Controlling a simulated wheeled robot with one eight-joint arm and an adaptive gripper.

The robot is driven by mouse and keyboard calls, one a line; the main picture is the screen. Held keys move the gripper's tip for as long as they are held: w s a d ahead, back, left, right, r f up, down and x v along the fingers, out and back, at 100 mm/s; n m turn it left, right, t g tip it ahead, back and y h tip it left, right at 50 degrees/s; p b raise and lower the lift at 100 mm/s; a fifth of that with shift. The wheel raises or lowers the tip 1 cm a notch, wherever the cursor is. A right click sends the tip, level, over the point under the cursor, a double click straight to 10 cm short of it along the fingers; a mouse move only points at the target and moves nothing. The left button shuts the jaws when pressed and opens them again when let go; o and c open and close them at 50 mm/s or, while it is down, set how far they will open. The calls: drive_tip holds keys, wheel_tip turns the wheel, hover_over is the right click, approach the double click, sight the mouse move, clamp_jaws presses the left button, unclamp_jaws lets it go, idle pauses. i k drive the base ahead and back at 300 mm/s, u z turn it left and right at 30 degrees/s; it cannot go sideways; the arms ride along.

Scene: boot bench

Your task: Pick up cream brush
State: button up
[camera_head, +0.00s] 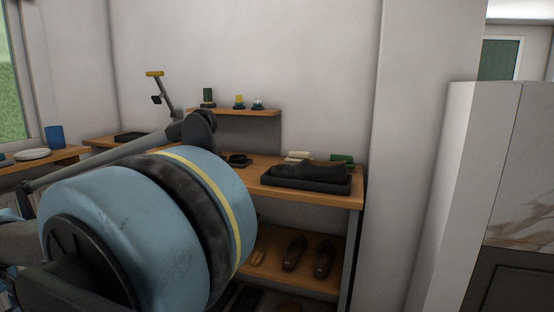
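A small pale cream block-like thing (298,156), which looks like the cream brush, lies on the wooden bench top behind a dark tray. The front edge of the tray and the dark boot in it stand close in front of it. Its bristles cannot be made out at this size. My blue arm fills the lower left of the view and covers part of the bench. My gripper cannot be made out in this view, so its distance from the brush does not show.
The black tray (305,181) holds a dark boot (308,169). A green thing (342,160) lies to the brush's right. Small jars stand on the wall shelf (235,112). Brown shoes (295,253) sit on the lower shelf (285,277). A blue cup (55,137) stands far left.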

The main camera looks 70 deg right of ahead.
sight(293, 156)
drive_tip(key=z, duration=0.25)
drive_tip(key=i, duration=0.2)
drive_tip(key=z, duration=4.4)
drive_tip(key=k, duration=0.4)
drive_tip(key=u, duration=0.75)
